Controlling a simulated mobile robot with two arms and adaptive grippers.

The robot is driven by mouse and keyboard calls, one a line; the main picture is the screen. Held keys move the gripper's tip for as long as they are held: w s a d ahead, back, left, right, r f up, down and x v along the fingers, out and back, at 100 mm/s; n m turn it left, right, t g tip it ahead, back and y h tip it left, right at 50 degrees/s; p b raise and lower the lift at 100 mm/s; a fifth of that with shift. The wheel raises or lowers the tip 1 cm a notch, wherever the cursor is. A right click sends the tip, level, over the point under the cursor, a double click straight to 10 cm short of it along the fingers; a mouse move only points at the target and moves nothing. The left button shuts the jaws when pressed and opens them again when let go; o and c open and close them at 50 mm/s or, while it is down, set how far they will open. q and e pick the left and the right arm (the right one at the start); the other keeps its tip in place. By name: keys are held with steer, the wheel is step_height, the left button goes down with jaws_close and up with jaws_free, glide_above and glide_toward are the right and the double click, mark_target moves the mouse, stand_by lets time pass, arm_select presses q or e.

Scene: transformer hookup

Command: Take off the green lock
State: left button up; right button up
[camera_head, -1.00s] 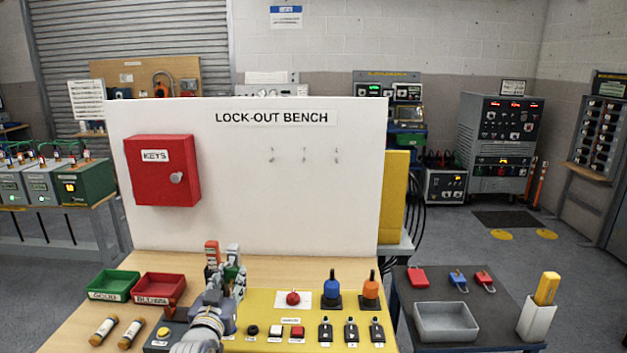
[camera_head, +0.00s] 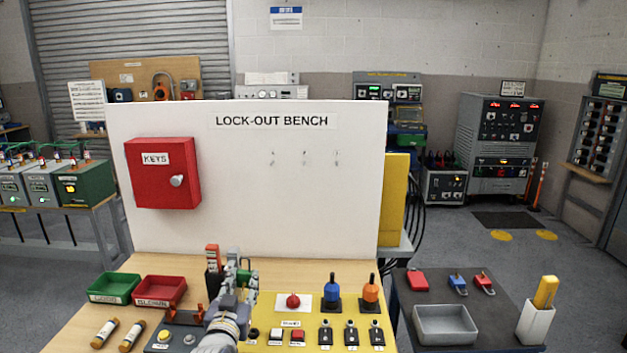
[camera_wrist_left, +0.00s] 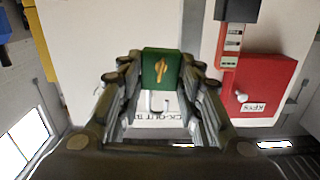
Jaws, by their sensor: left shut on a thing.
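The green lock (camera_wrist_left: 162,66) is between my left gripper's fingers (camera_wrist_left: 160,85) in the left wrist view, with a brass-coloured piece on its face. Its pale shackle (camera_wrist_left: 152,103) shows against the white board, with nothing visibly hooked through it. In the head view the green lock (camera_head: 244,278) is partly hidden by my left gripper (camera_head: 238,272), which is shut on it above the bench. An orange-red and black upright device (camera_head: 212,258) stands just left of the gripper, apart from the lock. My right gripper is not in view.
Green (camera_head: 114,276) and red (camera_head: 147,304) trays lie to the left. A yellow panel (camera_head: 262,310) with a red button, switches, and blue and orange handles is to the right. A side table holds a grey tray (camera_head: 415,324) and several padlocks. The lock-out board (camera_head: 300,220) stands behind.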

arm_select(q)
steer(key=shift+d+r, duration=0.2)
steer(key=shift+d, duration=0.5)
steer(key=shift+s, duration=0.15)
steer(key=s+p, duration=0.3)
steer(key=s, duration=0.2)
steer(key=shift+a+p, duration=0.15)
steer(key=shift+p, duration=0.25)
